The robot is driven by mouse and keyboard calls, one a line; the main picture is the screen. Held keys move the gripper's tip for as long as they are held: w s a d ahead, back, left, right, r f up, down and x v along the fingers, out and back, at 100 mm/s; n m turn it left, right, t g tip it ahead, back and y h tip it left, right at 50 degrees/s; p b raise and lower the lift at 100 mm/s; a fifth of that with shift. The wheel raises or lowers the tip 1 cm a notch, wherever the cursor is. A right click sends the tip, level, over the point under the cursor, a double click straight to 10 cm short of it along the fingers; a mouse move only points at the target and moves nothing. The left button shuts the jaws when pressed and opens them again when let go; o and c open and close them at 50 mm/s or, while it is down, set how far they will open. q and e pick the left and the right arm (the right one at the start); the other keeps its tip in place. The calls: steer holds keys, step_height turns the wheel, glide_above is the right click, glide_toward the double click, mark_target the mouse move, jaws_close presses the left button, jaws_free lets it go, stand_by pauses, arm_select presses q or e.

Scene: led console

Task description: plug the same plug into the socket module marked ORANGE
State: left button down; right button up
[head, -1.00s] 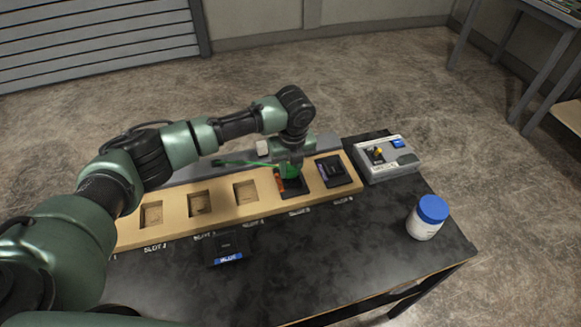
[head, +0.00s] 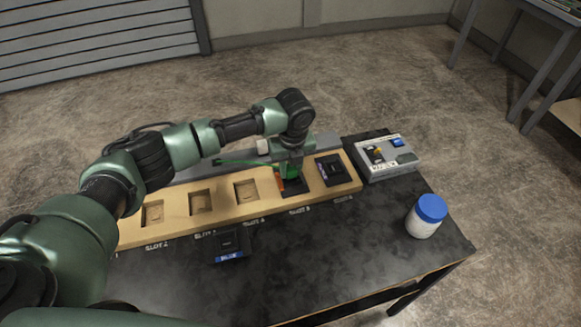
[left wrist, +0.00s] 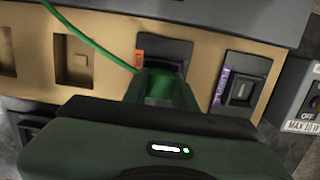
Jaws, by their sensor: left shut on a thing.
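My left gripper (head: 290,178) points down over the socket module with the orange label (head: 295,189), which sits in a slot of the wooden board. The gripper is shut on a green plug (head: 291,171), whose green cable runs off to the left. In the left wrist view the plug (left wrist: 160,86) is between the fingers, at the near part of the orange-labelled module (left wrist: 178,52). The plug's lower end is hidden, so I cannot tell how deep it sits. My right gripper is out of view.
A purple-labelled module (head: 333,171) sits in the slot to the right. Empty slots (head: 200,202) lie to the left. A blue-labelled module (head: 229,244) lies on the dark table in front. A grey switch box (head: 388,158) and a blue-lidded jar (head: 426,216) stand at right.

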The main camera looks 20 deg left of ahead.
arm_select(q)
steer(key=shift+s+f, duration=0.1)
steer(key=shift+f, duration=0.05)
steer(key=c, duration=1.2)
jaws_free()
steer(key=shift+o, duration=0.7)
steer(key=shift+f, duration=0.1)
steer(key=shift+s+a, duration=0.1)
steer(key=o, duration=0.4)
steer(key=shift+f, duration=0.15)
steer(key=shift+a, duration=0.1)
